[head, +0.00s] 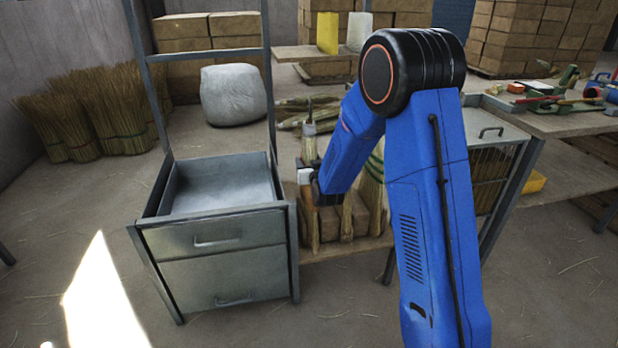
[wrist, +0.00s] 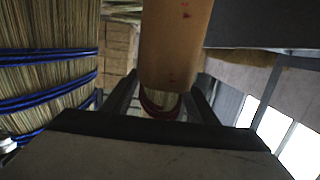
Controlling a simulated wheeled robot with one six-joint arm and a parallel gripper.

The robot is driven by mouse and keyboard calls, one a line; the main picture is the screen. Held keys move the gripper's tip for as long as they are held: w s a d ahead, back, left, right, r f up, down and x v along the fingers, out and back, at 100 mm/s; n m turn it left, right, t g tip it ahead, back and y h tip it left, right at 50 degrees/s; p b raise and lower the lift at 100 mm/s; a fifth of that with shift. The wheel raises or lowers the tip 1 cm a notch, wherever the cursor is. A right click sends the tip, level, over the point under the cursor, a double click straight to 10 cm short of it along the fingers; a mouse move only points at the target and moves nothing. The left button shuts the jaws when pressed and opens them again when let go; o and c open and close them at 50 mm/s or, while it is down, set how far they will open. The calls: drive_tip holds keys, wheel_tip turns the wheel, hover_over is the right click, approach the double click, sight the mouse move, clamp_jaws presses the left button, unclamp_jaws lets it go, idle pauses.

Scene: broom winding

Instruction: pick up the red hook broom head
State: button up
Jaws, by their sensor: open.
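In the wrist view, my gripper (wrist: 163,92) is open. Its two dark fingers stand on either side of a tan, smooth upright piece (wrist: 178,45) with small red specks. A dark red curved band (wrist: 158,106) shows at the lower end of that piece, between the fingers. This may be the red hook broom head; its full shape is hidden. I cannot tell if the fingers touch it. In the head view, my blue arm hides much of my gripper, which is low beside several upright broom heads (head: 373,192).
A straw bundle with blue bindings (wrist: 50,82) stands close on the left in the wrist view. In the head view, a grey drawer cabinet (head: 215,265) stands just left of my gripper, and a tool bench (head: 565,122) is at right. Open floor lies in front.

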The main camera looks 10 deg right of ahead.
clamp_jaws()
idle(0.3)
